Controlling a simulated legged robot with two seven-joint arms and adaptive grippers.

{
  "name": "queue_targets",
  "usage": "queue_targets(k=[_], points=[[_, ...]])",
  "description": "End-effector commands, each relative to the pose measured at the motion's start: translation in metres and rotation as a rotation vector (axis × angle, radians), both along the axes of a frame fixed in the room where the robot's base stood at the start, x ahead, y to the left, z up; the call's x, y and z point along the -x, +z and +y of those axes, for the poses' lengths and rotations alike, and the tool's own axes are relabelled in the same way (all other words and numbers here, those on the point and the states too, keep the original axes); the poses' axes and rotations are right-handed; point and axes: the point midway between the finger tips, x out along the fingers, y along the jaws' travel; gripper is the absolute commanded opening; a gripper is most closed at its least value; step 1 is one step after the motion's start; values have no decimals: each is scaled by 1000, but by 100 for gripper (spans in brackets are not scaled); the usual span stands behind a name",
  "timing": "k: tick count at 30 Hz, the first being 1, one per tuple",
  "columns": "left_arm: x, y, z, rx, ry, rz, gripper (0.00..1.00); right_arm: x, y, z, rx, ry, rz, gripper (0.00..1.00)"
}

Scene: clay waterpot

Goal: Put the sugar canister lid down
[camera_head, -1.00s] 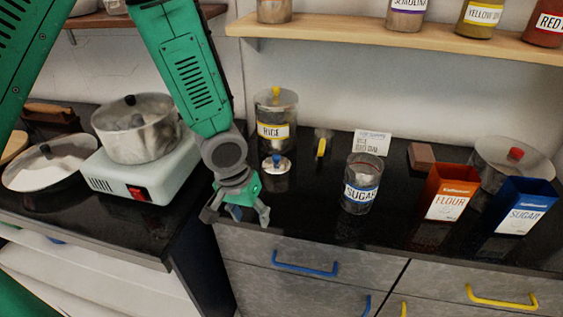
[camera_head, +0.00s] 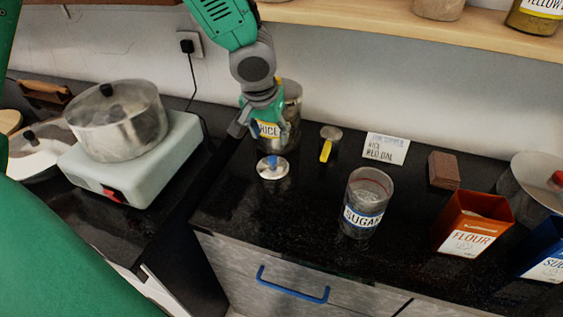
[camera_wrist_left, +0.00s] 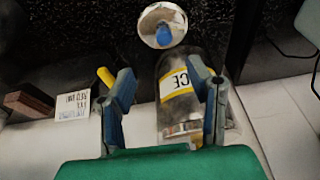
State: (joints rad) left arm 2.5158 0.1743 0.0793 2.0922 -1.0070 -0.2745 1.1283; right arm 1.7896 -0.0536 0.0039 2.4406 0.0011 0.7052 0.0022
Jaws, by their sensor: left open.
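The sugar canister lid (camera_head: 272,167), a small silver disc with a blue knob, lies on the black counter in front of the rice jar. It also shows in the left wrist view (camera_wrist_left: 162,26), apart from my fingers. The glass sugar canister (camera_head: 365,203) stands upright and lidless to the right, with a blue-edged label. My left gripper (camera_head: 260,120) is open and empty, above and behind the lid, close in front of the rice jar (camera_head: 292,105). In the left wrist view the rice jar (camera_wrist_left: 180,105) shows between my open fingers. My right gripper is not in view.
A scoop with a yellow handle (camera_head: 326,150), a card (camera_head: 386,148) and a brown block (camera_head: 443,170) lie along the back. Orange flour (camera_head: 470,240) and blue sugar (camera_head: 545,268) boxes stand right. A pot (camera_head: 115,120) sits on the cooker (camera_head: 150,165). The counter's front middle is clear.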

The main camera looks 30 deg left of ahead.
Motion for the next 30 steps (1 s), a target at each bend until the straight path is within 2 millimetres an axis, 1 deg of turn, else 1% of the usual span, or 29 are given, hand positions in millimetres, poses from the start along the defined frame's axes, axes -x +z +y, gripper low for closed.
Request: queue_targets(k=[1, 3, 7, 14, 17, 21, 24, 27, 30], points=[[-2, -15, 3, 2, 3, 5, 46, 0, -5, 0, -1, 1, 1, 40], [-7, -30, 4, 2, 3, 6, 46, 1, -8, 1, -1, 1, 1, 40], [-14, -50, 3, 0, 2, 5, 46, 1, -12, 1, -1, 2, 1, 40], [-18, -61, -3, -7, 1, 2, 46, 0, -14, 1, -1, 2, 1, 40], [-22, -75, -3, -7, 0, 4, 46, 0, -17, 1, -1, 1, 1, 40], [-29, -97, 2, -2, 1, 4, 46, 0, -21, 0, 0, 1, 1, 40], [-31, -107, 4, -1, 2, 3, 46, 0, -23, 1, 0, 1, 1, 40], [-32, -110, 7, 2, 3, 2, 46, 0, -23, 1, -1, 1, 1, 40], [-32, -110, 6, 2, 2, 2, 46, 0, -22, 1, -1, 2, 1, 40]])
